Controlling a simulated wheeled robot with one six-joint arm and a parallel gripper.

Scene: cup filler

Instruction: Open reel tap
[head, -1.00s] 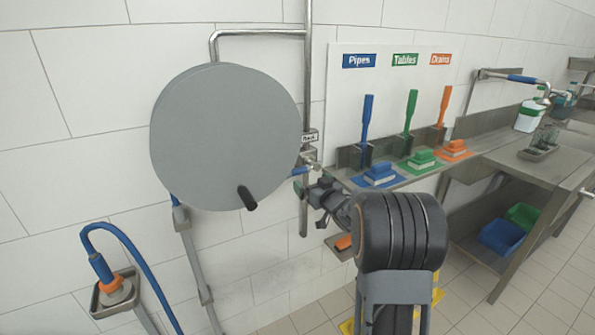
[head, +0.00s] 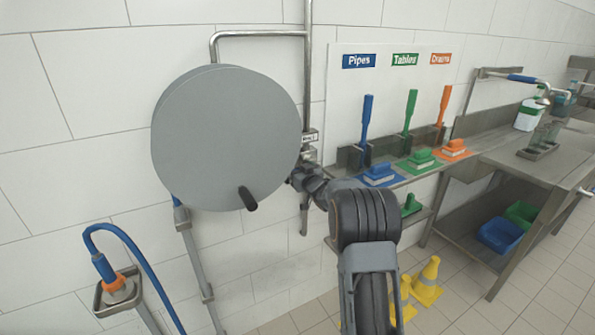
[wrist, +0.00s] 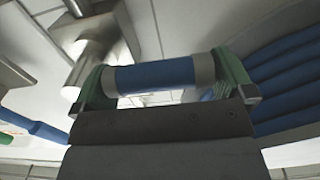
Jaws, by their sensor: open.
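The grey hose reel (head: 225,137) hangs on the wall with a black crank knob. The metal reel tap (head: 309,154) sits on the steel pipe right of the reel, below a small label. My gripper (head: 297,178) is at the tap by the reel's right edge, and hides the blue lever in the head view. In the wrist view my open gripper (wrist: 166,82) has green fingers, with a blue bar with grey ends (wrist: 153,76) spanning between them, seemingly the lever. I cannot tell whether the fingers touch it. Metal fittings (wrist: 98,48) show at upper left.
Blue hose coils (wrist: 285,75) lie close on the right in the wrist view. A hose nozzle (head: 104,268) rests in a holder at lower left. A brush shelf (head: 400,181) and yellow cones (head: 428,279) are to the right.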

